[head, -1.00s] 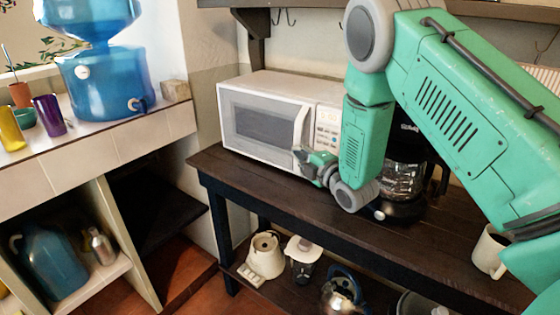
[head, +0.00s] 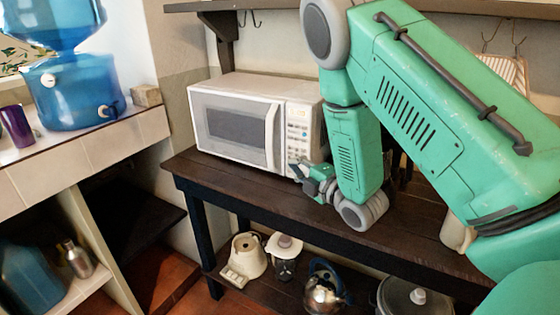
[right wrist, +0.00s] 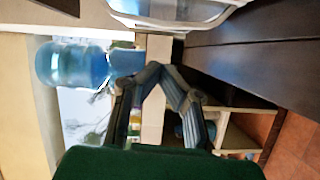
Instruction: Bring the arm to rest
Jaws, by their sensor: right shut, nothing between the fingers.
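My right arm (head: 400,110), green with grey joints, comes in from the right and bends down in front of the wooden table. My right gripper (head: 298,170) is shut and empty, just in front of the lower right part of the white microwave (head: 235,120). I cannot tell whether it touches it. In the right wrist view the gripper fingers (right wrist: 154,68) meet at their tips with nothing between them. The microwave's door looks closed, and its edge also shows at the top of that view (right wrist: 185,12). My left gripper is not in view.
The dark table (head: 420,222) holds the microwave; things behind my arm are mostly hidden. A kettle (head: 325,290), a blender base (head: 245,255) and a lidded pot (head: 405,297) stand on its lower shelf. A blue water dispenser (head: 72,90) stands on the tiled counter at left.

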